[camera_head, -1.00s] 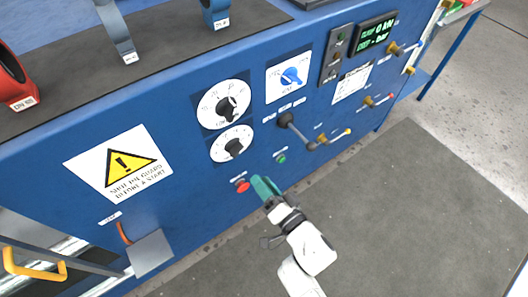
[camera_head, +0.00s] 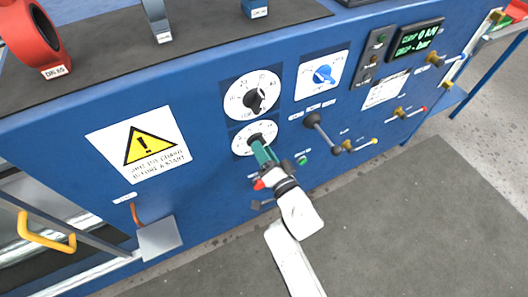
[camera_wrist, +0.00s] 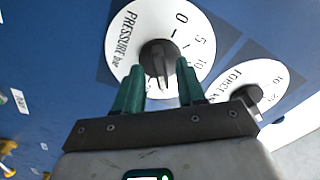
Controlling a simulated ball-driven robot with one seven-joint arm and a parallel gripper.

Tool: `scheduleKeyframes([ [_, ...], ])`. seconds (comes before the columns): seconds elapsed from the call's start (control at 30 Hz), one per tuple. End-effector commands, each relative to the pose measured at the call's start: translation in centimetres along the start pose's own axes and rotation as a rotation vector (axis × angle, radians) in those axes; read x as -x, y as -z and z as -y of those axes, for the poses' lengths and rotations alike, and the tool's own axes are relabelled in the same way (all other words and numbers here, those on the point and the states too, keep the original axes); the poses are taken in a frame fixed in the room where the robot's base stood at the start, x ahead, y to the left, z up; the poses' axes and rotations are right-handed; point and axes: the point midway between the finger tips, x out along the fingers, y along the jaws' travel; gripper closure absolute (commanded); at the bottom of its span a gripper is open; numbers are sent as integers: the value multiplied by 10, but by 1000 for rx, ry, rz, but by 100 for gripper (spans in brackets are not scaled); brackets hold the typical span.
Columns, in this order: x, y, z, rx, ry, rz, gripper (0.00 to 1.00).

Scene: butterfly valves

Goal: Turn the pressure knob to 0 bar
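The pressure dial is a white disc marked "PRESSURE bar" (camera_wrist: 130,48), with 0 and 5 legible in the wrist view. Its dark knob (camera_wrist: 158,55) has a raised bar. In the head view it is the lower dial (camera_head: 240,140), partly covered by my gripper. My gripper (camera_head: 260,150) has green fingers and reaches up to this dial. In the wrist view the fingers (camera_wrist: 159,68) are apart, one on each side of the knob's bar. I cannot tell whether they touch it. The knob's exact reading is unclear.
The force dial (camera_wrist: 242,88) is beside the pressure dial; in the head view it is just above (camera_head: 248,96). A blue selector knob (camera_head: 323,74), a dark-knobbed lever (camera_head: 312,119) and a green button (camera_head: 302,161) lie to the right.

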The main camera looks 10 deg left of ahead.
Motion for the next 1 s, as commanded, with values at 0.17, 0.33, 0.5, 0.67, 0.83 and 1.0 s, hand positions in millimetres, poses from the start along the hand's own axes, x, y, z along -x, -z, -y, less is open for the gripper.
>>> scheduleKeyframes([
  [0.17, 0, 0, 0, 0, 0, 0, 68],
  [0.33, 0, 0, 0, 0, 0, 0, 85],
  [0.5, 0, 0, 0, 0, 0, 0, 100],
  [0.67, 0, 0, 0, 0, 0, 0, 100],
  [0.83, 1, 0, 0, 7, -1, 0, 100],
  [1.0, 1, 0, -1, 49, -1, -1, 100],
])
